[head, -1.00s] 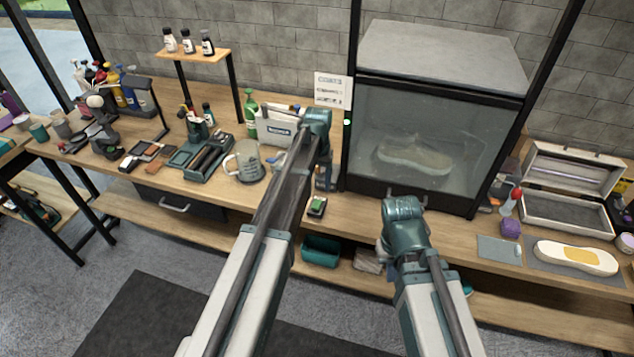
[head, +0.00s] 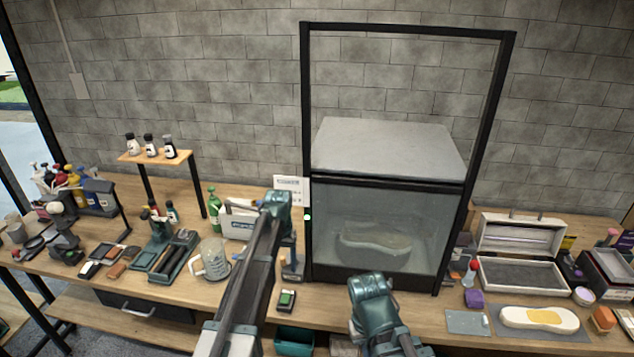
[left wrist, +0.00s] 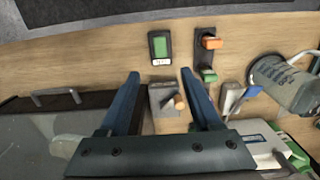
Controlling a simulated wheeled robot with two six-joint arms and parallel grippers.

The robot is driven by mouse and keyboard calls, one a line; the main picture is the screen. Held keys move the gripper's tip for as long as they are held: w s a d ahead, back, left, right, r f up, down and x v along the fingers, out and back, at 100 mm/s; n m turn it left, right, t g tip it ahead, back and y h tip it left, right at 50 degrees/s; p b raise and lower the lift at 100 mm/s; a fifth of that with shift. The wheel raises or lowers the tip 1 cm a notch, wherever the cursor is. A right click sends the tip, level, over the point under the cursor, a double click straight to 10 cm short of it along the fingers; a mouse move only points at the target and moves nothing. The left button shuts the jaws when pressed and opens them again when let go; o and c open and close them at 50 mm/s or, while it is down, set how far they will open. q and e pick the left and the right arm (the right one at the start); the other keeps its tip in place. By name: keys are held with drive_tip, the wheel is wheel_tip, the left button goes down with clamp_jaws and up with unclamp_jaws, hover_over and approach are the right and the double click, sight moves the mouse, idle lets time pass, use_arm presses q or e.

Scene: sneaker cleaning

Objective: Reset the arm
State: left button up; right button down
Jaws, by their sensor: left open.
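My left gripper (head: 291,268) hangs over the workbench, just left of the glass-fronted cabinet (head: 380,183).
A sneaker (head: 374,245) is inside the cabinet. A glass jug (head: 215,262) and a white box (head: 240,222) stand left of my left arm. An open case (head: 522,274) and a pale sole on a mat (head: 540,318) lie at the right. Brushes and bottles crowd the left side.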

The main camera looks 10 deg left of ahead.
use_arm(q)
drive_tip(key=s+d+f+m+b, duration=0.1)
drive_tip(key=s+d, duration=0.3)
drive_tip(key=s, duration=0.4)
drive_tip(key=s+d+f+m+b, duration=0.1)
drive_tip(key=s+d, duration=0.4)
drive_tip(key=s, duration=0.4)
drive_tip(key=s+d+f+m+y+b, duration=0.1)
drive_tip(key=s+d, duration=0.3)
drive_tip(key=s, duration=0.4)
drive_tip(key=shift+s+d+f, duration=0.15)
drive_tip(key=shift+d+f, duration=0.05)
drive_tip(key=shift+c, duration=0.2)
